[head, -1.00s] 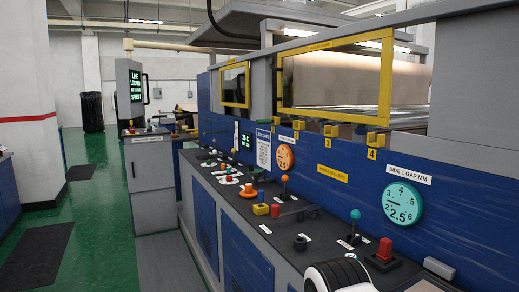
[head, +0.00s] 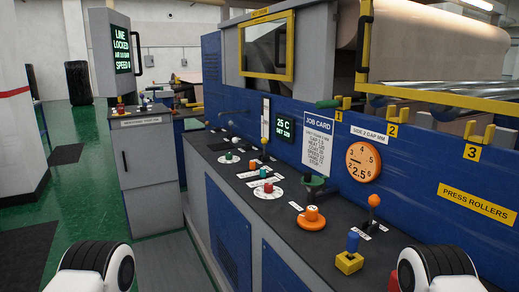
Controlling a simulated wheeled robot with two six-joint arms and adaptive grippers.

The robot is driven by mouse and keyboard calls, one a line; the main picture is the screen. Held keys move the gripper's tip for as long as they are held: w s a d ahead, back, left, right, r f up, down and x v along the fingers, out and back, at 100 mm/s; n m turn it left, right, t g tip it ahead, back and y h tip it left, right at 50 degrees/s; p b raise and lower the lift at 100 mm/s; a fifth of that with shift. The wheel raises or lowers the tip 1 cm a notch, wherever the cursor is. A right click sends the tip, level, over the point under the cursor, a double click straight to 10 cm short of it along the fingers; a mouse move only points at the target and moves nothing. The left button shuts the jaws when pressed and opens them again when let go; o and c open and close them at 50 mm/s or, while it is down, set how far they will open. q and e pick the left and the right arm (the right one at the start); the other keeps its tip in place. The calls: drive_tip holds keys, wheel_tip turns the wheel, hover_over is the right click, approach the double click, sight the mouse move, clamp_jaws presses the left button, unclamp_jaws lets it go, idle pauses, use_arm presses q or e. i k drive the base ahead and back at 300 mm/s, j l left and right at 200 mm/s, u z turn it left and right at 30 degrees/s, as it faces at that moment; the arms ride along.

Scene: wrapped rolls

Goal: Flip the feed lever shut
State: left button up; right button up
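No label that I can read marks which control is the feed lever. An orange-ball lever (head: 373,210) stands upright on the dark console (head: 325,245) at the right. A dark handle with a green part (head: 316,184) sits beyond the orange knob. Neither gripper is in view. Only rounded white-and-black parts of my arms show at the bottom left and bottom right.
A grey cabinet with a screen (head: 122,50) reading "LINE LOCKED" stands at left. Green floor (head: 60,215) is open along the left.

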sight(235, 141)
drive_tip(key=i+j, duration=1.05)
drive_tip(key=i, duration=0.25)
drive_tip(key=i+j, duration=0.35)
drive_tip(key=j, duration=0.15)
drive_tip(key=i+j+z, duration=0.1)
drive_tip(key=i+j, duration=0.55)
drive_tip(key=j, duration=0.3)
